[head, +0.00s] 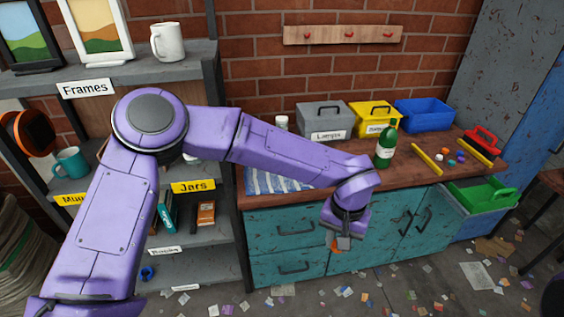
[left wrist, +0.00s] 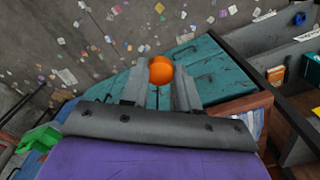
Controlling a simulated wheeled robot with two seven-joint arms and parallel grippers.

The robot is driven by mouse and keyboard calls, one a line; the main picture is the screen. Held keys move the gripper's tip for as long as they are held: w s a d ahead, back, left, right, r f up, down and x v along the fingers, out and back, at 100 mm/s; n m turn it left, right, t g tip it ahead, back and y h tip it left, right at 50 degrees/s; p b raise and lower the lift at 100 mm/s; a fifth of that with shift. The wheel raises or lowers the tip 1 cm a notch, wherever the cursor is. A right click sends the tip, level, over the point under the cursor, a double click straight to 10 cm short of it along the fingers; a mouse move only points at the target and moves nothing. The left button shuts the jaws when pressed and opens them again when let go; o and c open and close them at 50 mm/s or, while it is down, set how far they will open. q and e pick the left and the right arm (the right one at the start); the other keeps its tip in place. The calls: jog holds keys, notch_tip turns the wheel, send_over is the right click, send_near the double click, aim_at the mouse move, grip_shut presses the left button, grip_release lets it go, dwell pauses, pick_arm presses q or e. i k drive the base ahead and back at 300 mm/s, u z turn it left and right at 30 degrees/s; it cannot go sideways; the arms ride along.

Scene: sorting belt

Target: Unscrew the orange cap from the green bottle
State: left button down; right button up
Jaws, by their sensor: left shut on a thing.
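The green bottle (head: 385,146) stands upright on the brown worktop, with a pale label and a bare green neck that shows no orange on top. My left gripper (head: 340,243) is shut on the orange cap (head: 336,246), in front of the teal cabinet, below the worktop edge and to the left of the bottle. In the left wrist view the orange cap (left wrist: 161,70) sits between the two fingertips of my left gripper (left wrist: 160,78). The bottle cannot be made out in that view. My right gripper is not in view.
Behind the bottle stand a grey box (head: 325,117), a yellow box (head: 371,115) and a blue bin (head: 424,113). Several small coloured pieces and yellow bars lie to its right on the worktop (head: 350,150). A green crate (head: 481,195) is at the right. Shelves fill the left.

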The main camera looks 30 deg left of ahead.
aim_at(387, 143)
jog(key=u, duration=0.1)
jog(key=i, duration=1.65)
